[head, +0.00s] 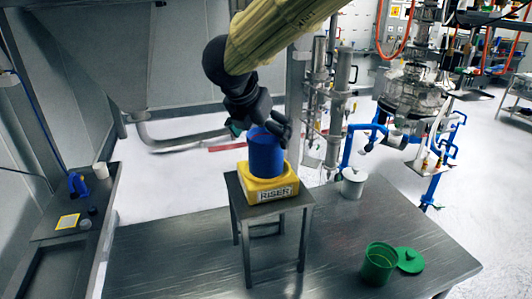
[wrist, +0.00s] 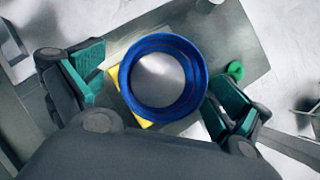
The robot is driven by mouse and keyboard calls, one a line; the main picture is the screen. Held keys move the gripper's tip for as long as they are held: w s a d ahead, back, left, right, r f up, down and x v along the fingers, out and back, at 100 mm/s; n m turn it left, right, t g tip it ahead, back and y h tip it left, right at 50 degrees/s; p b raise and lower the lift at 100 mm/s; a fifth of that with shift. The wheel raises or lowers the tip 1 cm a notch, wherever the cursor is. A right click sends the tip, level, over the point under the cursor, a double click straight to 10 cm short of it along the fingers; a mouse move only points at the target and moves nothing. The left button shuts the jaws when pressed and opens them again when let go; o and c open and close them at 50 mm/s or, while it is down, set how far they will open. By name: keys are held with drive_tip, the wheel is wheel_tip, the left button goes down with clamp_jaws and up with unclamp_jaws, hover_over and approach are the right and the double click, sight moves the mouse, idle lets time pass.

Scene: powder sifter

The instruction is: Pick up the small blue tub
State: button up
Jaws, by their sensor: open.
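The small blue tub (head: 265,155) stands upright on a yellow block marked RISER (head: 268,184), which sits on a small metal stand on the table. In the wrist view the blue tub (wrist: 164,111) is seen from above as an open round rim with a pale inside. My gripper (head: 262,122) is at the top of the tub in the head view. In the wrist view my gripper (wrist: 166,103) is open, with one teal-padded finger on each side of the tub. The fingers look apart from its wall. The far side of the tub is hidden in the head view.
The metal stand (head: 270,207) rises from a dark table (head: 190,250). A green tub (head: 379,264) and a green lid (head: 410,260) are at the table's right, and a white lidded pot (head: 353,183) stands behind. A side bench (head: 65,230) holds small items at left.

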sight(269, 142)
drive_tip(key=shift+w+d+f+p, duration=0.25)
drive_tip(key=shift+w+f+p, duration=0.1)
drive_tip(key=shift+w+f, duration=0.15)
drive_tip(key=shift+w+d+f+p, duration=0.2)
drive_tip(key=shift+w+f+p, duration=0.2)
drive_tip(key=shift+w, duration=0.2)
drive_tip(key=shift+s+d+f, duration=0.1)
drive_tip(key=shift+d+f, duration=0.1)
drive_tip(key=shift+f, duration=0.1)
drive_tip(key=shift+s+d+f+p, duration=0.15)
drive_tip(key=shift+s+f+p, duration=0.25)
drive_tip(key=shift+p, duration=0.1)
drive_tip(key=shift+w+d+f, duration=0.1)
drive_tip(key=shift+w+f, duration=0.6)
drive_tip(key=shift+w, duration=0.1)
drive_tip(key=shift+s+r, duration=0.25)
drive_tip(key=shift+s, duration=0.1)
drive_tip(key=c, duration=1.2)
